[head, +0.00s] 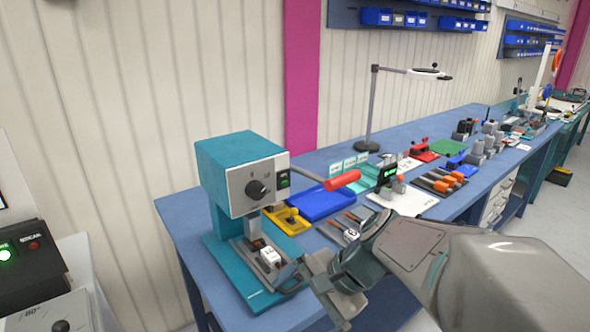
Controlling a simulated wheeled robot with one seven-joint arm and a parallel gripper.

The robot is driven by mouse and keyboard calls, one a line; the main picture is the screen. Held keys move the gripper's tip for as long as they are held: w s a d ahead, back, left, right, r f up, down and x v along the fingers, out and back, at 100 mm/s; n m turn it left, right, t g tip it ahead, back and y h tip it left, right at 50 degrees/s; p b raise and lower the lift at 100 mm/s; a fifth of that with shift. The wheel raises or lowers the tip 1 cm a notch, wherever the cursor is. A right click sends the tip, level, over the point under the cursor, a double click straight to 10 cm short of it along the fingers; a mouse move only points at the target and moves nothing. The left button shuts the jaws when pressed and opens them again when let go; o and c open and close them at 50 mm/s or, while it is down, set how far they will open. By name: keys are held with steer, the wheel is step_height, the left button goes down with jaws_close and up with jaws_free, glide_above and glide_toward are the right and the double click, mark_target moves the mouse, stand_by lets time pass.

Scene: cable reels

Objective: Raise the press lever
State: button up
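The teal press (240,170) stands on the near left end of the blue bench, with a pale front panel and a black knob. Its lever (343,181) is a grey rod with a red grip. It sticks out to the right of the press head, close to level and tilted slightly down at the grip. My gripper (312,299) is low, in front of the press base and below the lever, apart from the red grip. Its jaws look spread and hold nothing that I can see. A small white-topped part (269,257) sits on the press base.
A blue tray (320,203) and a yellow bin (287,221) are right of the press. A lamp (373,110) stands behind. Several tools and fixtures fill the blue bench (190,222) further right. A black control box (30,265) is at far left.

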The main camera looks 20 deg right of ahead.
steer(key=w+d+r+m+t+y, duration=0.3)
steer(key=w+d+r+m+t, duration=0.35)
steer(key=m, duration=0.35)
steer(key=m+t+h+p, duration=0.1)
steer(key=m+t+h, duration=0.2)
steer(key=m+t, duration=0.6)
glide_toward(346, 177)
steer(key=shift+m+g, duration=0.4)
steer(key=shift+g, duration=0.35)
steer(key=p+x, duration=0.1)
steer(key=x, duration=0.3)
steer(key=p+x, duration=0.1)
steer(key=x, duration=0.3)
steer(key=r+x, duration=0.1)
steer(key=x, duration=0.3)
steer(key=shift+w+r+p, duration=0.1)
steer(key=shift+w+p, duration=0.2)
steer(key=shift+p, duration=0.1)
